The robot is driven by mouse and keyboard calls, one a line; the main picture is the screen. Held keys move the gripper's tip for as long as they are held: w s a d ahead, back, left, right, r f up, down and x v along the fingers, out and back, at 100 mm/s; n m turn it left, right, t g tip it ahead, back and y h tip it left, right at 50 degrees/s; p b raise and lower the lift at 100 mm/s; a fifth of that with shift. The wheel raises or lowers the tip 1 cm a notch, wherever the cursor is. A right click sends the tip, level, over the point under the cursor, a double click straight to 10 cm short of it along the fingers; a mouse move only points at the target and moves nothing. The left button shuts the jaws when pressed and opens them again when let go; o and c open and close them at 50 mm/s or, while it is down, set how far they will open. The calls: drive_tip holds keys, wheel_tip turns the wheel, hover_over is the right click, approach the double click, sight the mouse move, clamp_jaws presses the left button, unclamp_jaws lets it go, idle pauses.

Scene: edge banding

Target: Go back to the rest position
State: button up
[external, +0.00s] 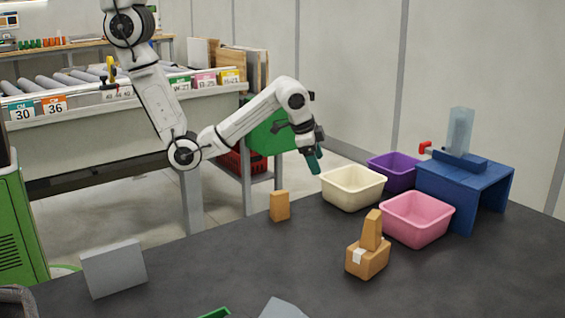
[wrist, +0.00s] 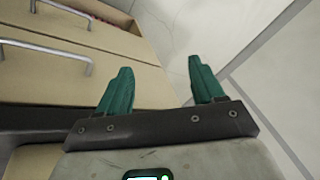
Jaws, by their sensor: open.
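My gripper (external: 314,160) hangs at the end of my raised arm, above the table's far edge and just left of the cream bin (external: 352,188). In the wrist view my gripper (wrist: 162,88) shows its two green fingers spread apart, with nothing between them. The fingers touch no object that I can see.
On the dark table (external: 210,265) stand an orange block (external: 279,206), a cardboard box (external: 367,262) with an orange piece (external: 372,230) on top, a pink bin (external: 417,220), a purple bin (external: 396,173), a blue stand (external: 470,180) and a grey panel (external: 114,268). Drawers (wrist: 85,60) show in the wrist view.

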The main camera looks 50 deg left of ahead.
drive_tip(key=s+a+f+n+g, duration=0.1)
drive_tip(key=s+a+f+n, duration=0.1)
drive_tip(key=s+a+f, duration=0.3)
drive_tip(key=s+a+f+n+g, duration=0.1)
drive_tip(key=s+a+f+n, duration=0.15)
drive_tip(key=a, duration=0.55)
drive_tip(key=s+a+f+n+g+p, duration=0.1)
drive_tip(key=s+a+n, duration=0.3)
drive_tip(key=s, duration=0.9)
drive_tip(key=shift+a+f, duration=0.15)
drive_tip(key=shift+a, duration=0.85)
